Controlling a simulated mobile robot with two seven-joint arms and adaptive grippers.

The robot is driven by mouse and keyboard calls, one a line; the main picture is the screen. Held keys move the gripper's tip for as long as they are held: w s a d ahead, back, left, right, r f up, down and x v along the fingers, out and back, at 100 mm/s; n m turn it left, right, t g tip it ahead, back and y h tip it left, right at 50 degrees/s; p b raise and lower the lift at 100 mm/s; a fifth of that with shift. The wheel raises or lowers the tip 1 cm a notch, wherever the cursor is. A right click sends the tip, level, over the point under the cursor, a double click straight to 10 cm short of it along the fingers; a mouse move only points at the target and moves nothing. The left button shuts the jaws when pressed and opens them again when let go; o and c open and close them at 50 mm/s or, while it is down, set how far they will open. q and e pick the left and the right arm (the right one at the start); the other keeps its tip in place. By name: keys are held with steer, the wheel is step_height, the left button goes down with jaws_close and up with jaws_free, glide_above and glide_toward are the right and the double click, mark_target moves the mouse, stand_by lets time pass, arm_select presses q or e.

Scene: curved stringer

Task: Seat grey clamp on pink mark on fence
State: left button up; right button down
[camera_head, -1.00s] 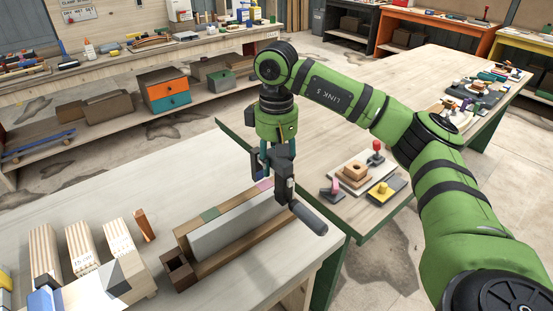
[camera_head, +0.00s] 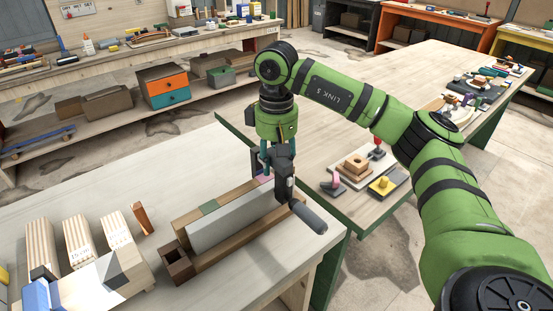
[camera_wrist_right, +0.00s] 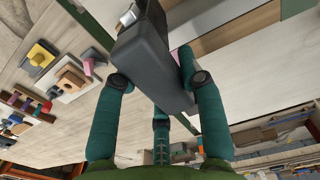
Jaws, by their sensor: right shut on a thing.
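My right gripper (camera_head: 277,150) is shut on the dark grey clamp (camera_head: 283,165), whose rounded handle hangs down to the right. In the right wrist view the clamp (camera_wrist_right: 152,58) sits between teal fingers (camera_wrist_right: 160,80). The fence (camera_head: 235,194) is a wooden strip standing on the near bench, with a green mark on its top. The pink mark (camera_head: 265,178) lies toward its far end, partly hidden by the clamp. It also shows beside the clamp in the wrist view (camera_wrist_right: 173,60). The clamp is at the fence's far end; I cannot tell whether it touches. My left gripper is not in view.
A pale grey board (camera_head: 232,222) and a wooden rail lie along the fence's near side. A small open wooden box (camera_head: 177,262) and striped blocks (camera_head: 78,238) stand to the left. A second table (camera_head: 400,150) holds small parts on the right. The bench's front right is clear.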

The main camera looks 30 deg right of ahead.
steer(key=shift+f+b, duration=1.05)
steer(key=shift+f, duration=0.35)
steer(key=shift+f, duration=0.1)
steer(key=shift+f+b, duration=0.4)
steer(key=shift+f, duration=0.05)
steer(key=c, duration=0.7)
jaws_free()
step_height(320, 180, up, 12)
steer(key=shift+r, duration=0.1)
